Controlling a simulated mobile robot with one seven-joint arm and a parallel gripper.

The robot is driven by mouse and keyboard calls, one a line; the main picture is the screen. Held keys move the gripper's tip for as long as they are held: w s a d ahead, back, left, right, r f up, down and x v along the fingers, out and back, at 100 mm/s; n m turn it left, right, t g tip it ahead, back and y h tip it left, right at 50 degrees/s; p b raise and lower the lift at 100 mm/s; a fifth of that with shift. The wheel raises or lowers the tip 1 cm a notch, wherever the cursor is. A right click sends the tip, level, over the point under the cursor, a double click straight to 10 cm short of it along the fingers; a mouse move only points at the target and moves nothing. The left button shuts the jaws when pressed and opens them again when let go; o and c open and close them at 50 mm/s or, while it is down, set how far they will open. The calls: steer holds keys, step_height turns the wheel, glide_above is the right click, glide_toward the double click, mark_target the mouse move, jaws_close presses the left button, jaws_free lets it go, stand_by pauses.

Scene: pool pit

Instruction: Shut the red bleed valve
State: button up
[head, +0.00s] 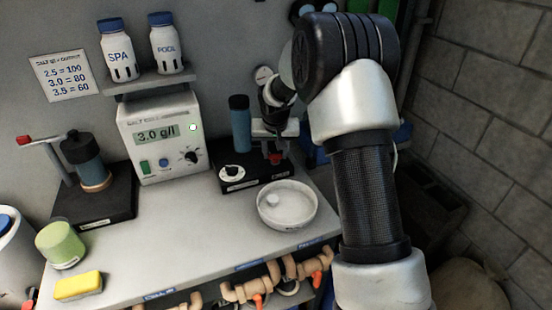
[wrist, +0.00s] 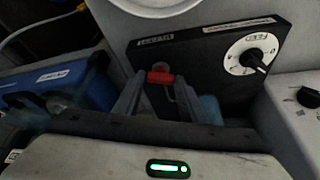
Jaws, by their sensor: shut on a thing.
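The red bleed valve (wrist: 160,77) shows as a small red handle between my fingertips in the wrist view. It is at the black base unit (wrist: 205,60), whose front carries a white dial. In the head view a small patch of its red (head: 275,158) shows just below my gripper (head: 274,140), at the right of the black base (head: 256,174). My gripper (wrist: 159,86) is shut on the red handle, one finger on each side. The valve's body and stem are mostly hidden by the fingers, so its turn position cannot be told.
A blue cylinder (head: 240,123) stands close left of my gripper. A white dish (head: 287,204) lies in front. The meter box (head: 163,137) and a left stand with a red-tipped lever (head: 24,140) are further left. A block wall (head: 490,90) bounds the right.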

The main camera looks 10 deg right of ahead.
steer(key=m, duration=0.1)
steer(key=m+h+b, duration=0.1)
steer(key=shift+a+f+m, duration=0.1)
steer(key=shift+a+m, duration=0.15)
steer(key=shift+m, duration=0.15)
steer(key=m+g+h, duration=0.1)
steer(key=m, duration=0.2)
steer(key=shift+w+a+m+b, duration=0.1)
steer(key=shift+m+b, duration=0.2)
steer(key=m, duration=0.2)
steer(key=m+g+h+p, duration=0.1)
steer(key=m, duration=0.1)
steer(key=shift+w+a+g, duration=0.1)
steer(key=shift+w+g, duration=0.1)
steer(key=shift+g, duration=0.1)
steer(key=shift+w+m+g+h+p, duration=0.1)
steer(key=shift+m+g+h+p, duration=0.3)
steer(key=shift+m+p, duration=0.85)
steer(key=shift+m+b, duration=0.35)
steer(key=shift+m, duration=0.2)
steer(key=o, duration=1.1)
steer(key=shift+c, duration=0.2)
